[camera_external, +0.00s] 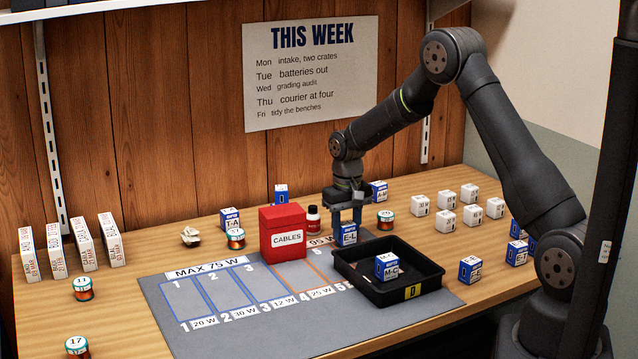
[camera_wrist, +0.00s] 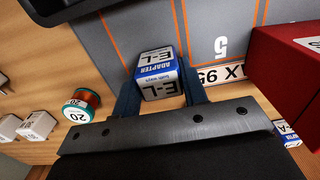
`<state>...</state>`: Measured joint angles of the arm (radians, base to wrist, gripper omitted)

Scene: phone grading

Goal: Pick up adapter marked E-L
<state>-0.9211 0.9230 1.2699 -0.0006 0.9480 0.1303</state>
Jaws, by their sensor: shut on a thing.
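The adapter marked E-L (camera_external: 347,235) is a small blue and white box. It is between the fingers of my gripper (camera_external: 347,219), which is shut on it. In the wrist view the E-L adapter (camera_wrist: 158,75) sits between the two blue fingers (camera_wrist: 160,92), with its label upside down. In the external view it is behind the black tray's back edge and right of the red box. I cannot tell for sure whether it touches the surface below.
A black tray (camera_external: 350,284) holds an M-C adapter (camera_external: 387,267). A copper spool (camera_external: 386,220) is close on the right. The grey mat (camera_external: 240,332) has free slots at front left.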

